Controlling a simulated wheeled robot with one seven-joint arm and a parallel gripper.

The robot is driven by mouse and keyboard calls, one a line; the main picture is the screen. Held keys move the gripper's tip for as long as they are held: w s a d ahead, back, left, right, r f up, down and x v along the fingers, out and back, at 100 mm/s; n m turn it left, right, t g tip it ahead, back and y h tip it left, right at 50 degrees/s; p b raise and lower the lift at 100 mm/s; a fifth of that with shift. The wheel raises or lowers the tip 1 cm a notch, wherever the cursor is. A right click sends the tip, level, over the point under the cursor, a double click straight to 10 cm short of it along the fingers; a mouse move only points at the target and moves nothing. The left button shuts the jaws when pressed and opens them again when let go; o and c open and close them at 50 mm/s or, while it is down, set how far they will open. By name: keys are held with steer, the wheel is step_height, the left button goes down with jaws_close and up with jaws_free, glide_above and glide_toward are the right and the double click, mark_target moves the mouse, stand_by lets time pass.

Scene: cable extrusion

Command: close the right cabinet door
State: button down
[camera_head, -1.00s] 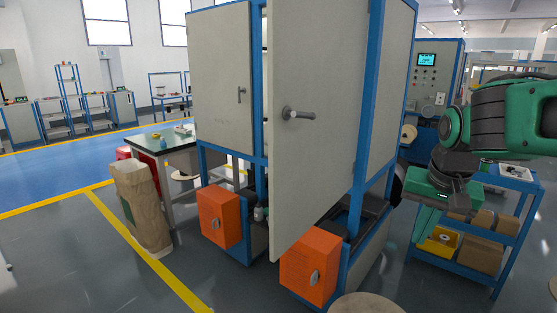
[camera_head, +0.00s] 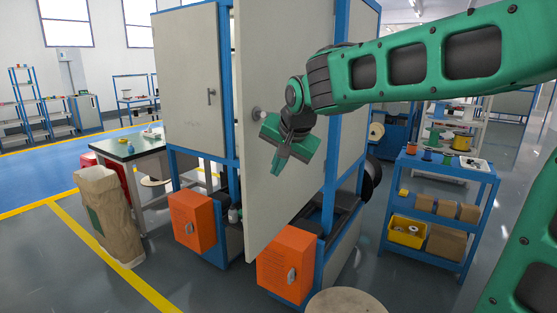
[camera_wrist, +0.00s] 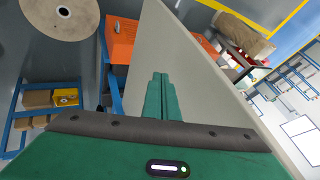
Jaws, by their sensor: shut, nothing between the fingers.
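The right cabinet door (camera_head: 272,210) is a tall grey panel that stands swung open from the blue-framed cabinet. It also shows in the wrist view (camera_wrist: 150,45). Its handle (camera_head: 257,114) is partly hidden behind my gripper. My gripper (camera_head: 277,172) is shut and empty, in front of the door's outer face, fingers pointing down. In the wrist view its closed fingers (camera_wrist: 160,82) overlap the door; I cannot tell whether they touch it. The left cabinet door (camera_head: 190,95) is shut, with its handle (camera_head: 211,97) in plain view.
Two orange boxes (camera_head: 193,222) (camera_head: 287,268) sit low at the cabinet. A blue shelf cart (camera_head: 447,170) stands at the right, a round wooden reel (camera_head: 348,302) in front. A paper sack (camera_head: 105,215) and a table (camera_head: 125,150) stand left.

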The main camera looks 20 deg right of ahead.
mark_target(260, 179)
steer(key=shift+w+a+f, duration=0.35)
steer(key=shift+w+a, duration=0.05)
steer(key=shift+w, duration=0.35)
steer(key=shift+w+a+f, duration=0.35)
steer(key=shift+w+a, duration=0.1)
steer(key=shift+w, duration=0.35)
steer(key=shift+w+a+f, duration=0.35)
steer(key=shift+w+a, duration=0.05)
steer(key=shift+w, duration=0.35)
